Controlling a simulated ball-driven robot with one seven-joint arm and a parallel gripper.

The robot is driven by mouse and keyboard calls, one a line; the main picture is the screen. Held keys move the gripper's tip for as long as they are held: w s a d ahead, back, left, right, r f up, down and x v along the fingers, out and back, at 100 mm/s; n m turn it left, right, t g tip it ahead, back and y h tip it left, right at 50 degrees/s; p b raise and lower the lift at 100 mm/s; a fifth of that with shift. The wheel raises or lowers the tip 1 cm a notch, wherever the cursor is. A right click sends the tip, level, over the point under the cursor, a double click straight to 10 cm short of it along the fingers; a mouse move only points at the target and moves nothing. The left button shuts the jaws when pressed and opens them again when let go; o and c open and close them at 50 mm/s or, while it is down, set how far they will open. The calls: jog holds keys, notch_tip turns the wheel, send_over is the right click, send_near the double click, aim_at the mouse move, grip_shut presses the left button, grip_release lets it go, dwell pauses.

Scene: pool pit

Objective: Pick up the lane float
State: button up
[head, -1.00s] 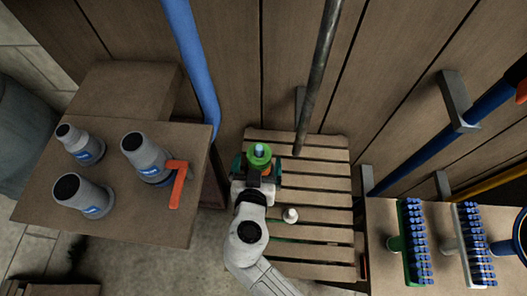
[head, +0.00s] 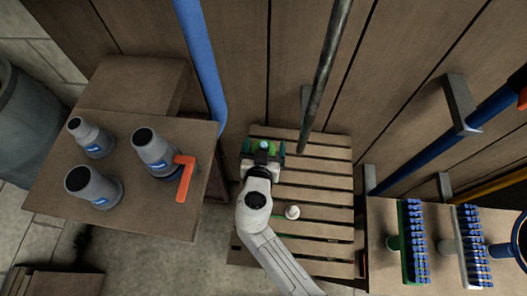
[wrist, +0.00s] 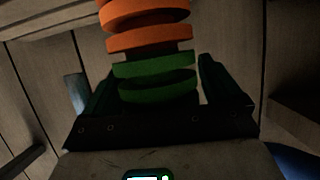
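The lane float is a stack of orange and green discs (wrist: 150,65) in the wrist view, rising from between my fingers. In the head view, only a little of its green (head: 257,146) shows above the slatted wooden bench, mostly hidden by my gripper. My gripper (head: 264,148) is over the bench's far left part. In the wrist view, my gripper's two dark fingers (wrist: 158,88) stand apart on either side of the lower green discs. A narrow gap shows at the right finger; contact at the left finger is unclear.
The slatted bench (head: 315,182) holds a small white knob-like item (head: 292,212). A wooden table (head: 140,218) at left holds grey bottles (head: 155,150) and an orange-red handle (head: 184,180). Brushes (head: 413,245) stand at right. A blue pole (head: 200,65) and a dark pole (head: 325,75) lean nearby.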

jog(key=c, duration=1)
jog(key=shift+r, duration=5)
jog(key=shift+r, duration=0.1)
jog(key=shift+r+p, duration=0.3)
jog(key=shift+r, duration=0.15)
